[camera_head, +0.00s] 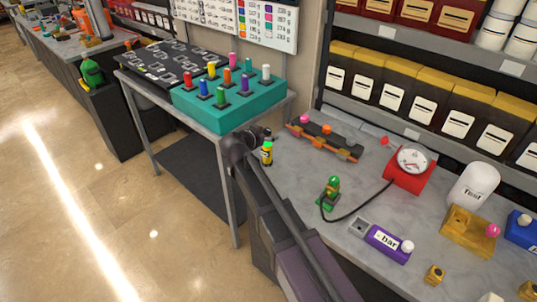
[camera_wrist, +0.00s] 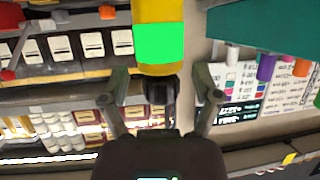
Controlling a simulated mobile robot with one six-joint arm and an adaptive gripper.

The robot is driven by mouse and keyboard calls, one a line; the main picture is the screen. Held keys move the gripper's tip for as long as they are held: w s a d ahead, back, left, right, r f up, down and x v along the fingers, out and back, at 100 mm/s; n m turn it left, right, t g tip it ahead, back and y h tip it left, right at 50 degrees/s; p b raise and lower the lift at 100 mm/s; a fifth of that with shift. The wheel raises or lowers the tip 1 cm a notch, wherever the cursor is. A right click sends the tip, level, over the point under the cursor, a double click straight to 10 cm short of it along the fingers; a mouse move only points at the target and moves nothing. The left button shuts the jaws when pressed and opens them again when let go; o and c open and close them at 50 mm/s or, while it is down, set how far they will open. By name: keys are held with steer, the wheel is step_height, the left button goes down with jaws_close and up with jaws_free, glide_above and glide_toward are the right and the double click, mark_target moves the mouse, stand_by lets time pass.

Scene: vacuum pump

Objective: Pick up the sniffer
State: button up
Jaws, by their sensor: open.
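A small yellow and black object with a bright green band, which I take to be the sniffer (camera_head: 267,155), shows at the left end of the grey workbench, right at my gripper (camera_head: 254,138). In the wrist view the sniffer (camera_wrist: 160,43) comes in from the top edge, and its far part is cut off. Its black end points at the palm. My gripper (camera_wrist: 161,76) is open, with one finger on each side of that black end and gaps showing on both sides. The head view does not clearly show the fingers.
A teal block with coloured pegs (camera_head: 225,105) stands on the table to the left. On the workbench (camera_head: 300,180), a green part (camera_head: 331,190) is beside a black cable near a red gauge (camera_head: 408,170). A purple "bar" box (camera_head: 387,243) lies closer. Shelves rise behind.

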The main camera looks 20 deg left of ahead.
jaws_close()
steer(key=shift+r, duration=0.2)
stand_by(0.3)
steer(key=shift+r+p, duration=1.6)
steer(key=shift+p, duration=0.2)
steer(key=s+a+r+p, duration=0.1)
steer(key=s, duration=1.5)
steer(key=shift+a+r, duration=0.15)
steer(key=shift+r, duration=0.05)
steer(key=shift+w, duration=0.1)
